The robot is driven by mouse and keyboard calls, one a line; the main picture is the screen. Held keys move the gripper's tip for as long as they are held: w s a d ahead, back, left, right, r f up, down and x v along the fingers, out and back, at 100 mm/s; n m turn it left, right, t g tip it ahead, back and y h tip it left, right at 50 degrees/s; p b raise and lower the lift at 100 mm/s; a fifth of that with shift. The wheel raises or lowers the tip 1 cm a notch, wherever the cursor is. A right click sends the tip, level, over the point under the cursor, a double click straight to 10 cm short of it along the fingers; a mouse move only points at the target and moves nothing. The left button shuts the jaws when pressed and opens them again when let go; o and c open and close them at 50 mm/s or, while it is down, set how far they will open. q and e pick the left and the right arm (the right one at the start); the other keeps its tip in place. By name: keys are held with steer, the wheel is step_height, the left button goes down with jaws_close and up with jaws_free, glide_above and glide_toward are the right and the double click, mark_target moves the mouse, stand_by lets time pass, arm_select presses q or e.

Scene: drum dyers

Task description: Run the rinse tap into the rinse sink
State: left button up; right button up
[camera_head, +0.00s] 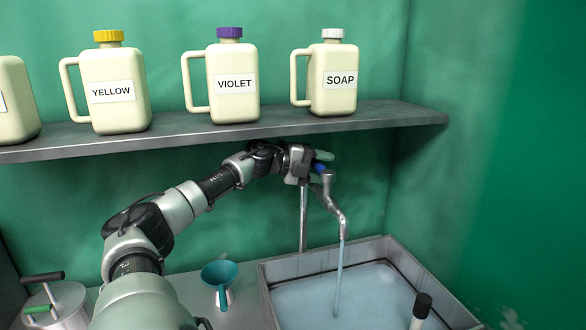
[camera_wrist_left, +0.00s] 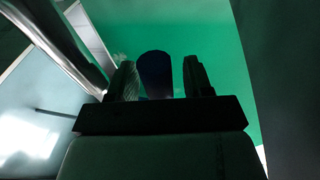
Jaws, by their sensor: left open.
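The rinse tap (camera_head: 329,196) is a grey metal tap on an upright pipe, with a blue handle (camera_head: 319,168) at its top. Water runs from its spout in a thin stream (camera_head: 339,280) into the rinse sink (camera_head: 293,263), which holds pale blue water. My left gripper (camera_head: 315,163) is at the tap's handle. In the left wrist view the dark blue handle (camera_wrist_left: 155,75) stands between the two open fingers, with a gap visible on the right. Contact on the left side cannot be told. My right gripper is not in view.
A shelf (camera_head: 270,133) above my left arm holds yellow (camera_head: 113,112), violet (camera_head: 234,104) and soap (camera_head: 340,98) jugs. A teal funnel (camera_head: 219,273) stands left of the sink. A dark-capped white handle (camera_head: 421,308) rises at the sink's front. A lidded pot (camera_head: 60,305) is at lower left.

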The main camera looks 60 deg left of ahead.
arm_select(q)
steer(key=shift+s+a+f+b, duration=0.15)
steer(key=shift+s+b, duration=0.5)
steer(key=shift+b, duration=0.4)
steer(key=b+v, duration=0.2)
steer(key=v, duration=0.6)
steer(key=shift+r, duration=0.4)
steer(key=shift+f, duration=0.1)
